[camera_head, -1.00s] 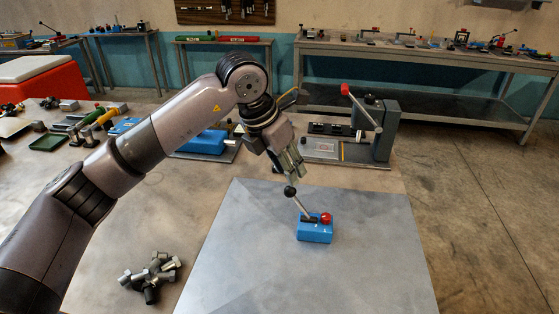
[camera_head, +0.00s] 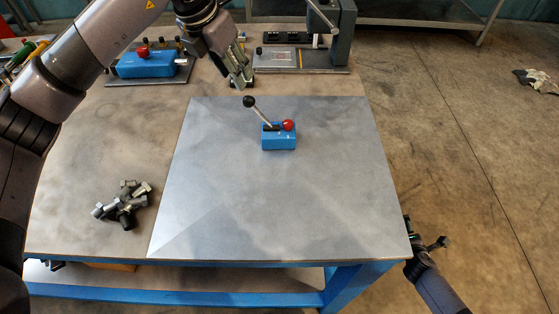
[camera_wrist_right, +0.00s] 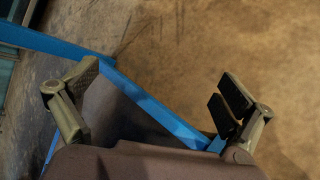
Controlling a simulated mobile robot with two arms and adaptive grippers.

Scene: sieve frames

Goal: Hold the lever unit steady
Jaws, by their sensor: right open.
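The lever unit (camera_head: 279,141) is a small blue box standing on the grey metal plate (camera_head: 300,205). Its lever (camera_head: 261,115) leans up and to the left and ends in a black ball knob (camera_head: 249,102). A red ball-shaped knob (camera_head: 288,125) sits on its top right. My left gripper (camera_head: 243,82) hangs just behind and above the lever knob, apparently apart from it; its finger gap is unclear. My right gripper (camera_head: 427,246) is low beside the table's right edge, away from the unit. In the right wrist view its fingers (camera_wrist_right: 155,95) are spread, with nothing between them.
A pile of dark metal fittings (camera_head: 124,204) lies left of the plate. Behind stand another blue unit (camera_head: 146,64) and a grey lever press (camera_head: 335,35). The table's blue frame (camera_head: 345,288) runs along the front, and shows under my right gripper. Most of the plate is clear.

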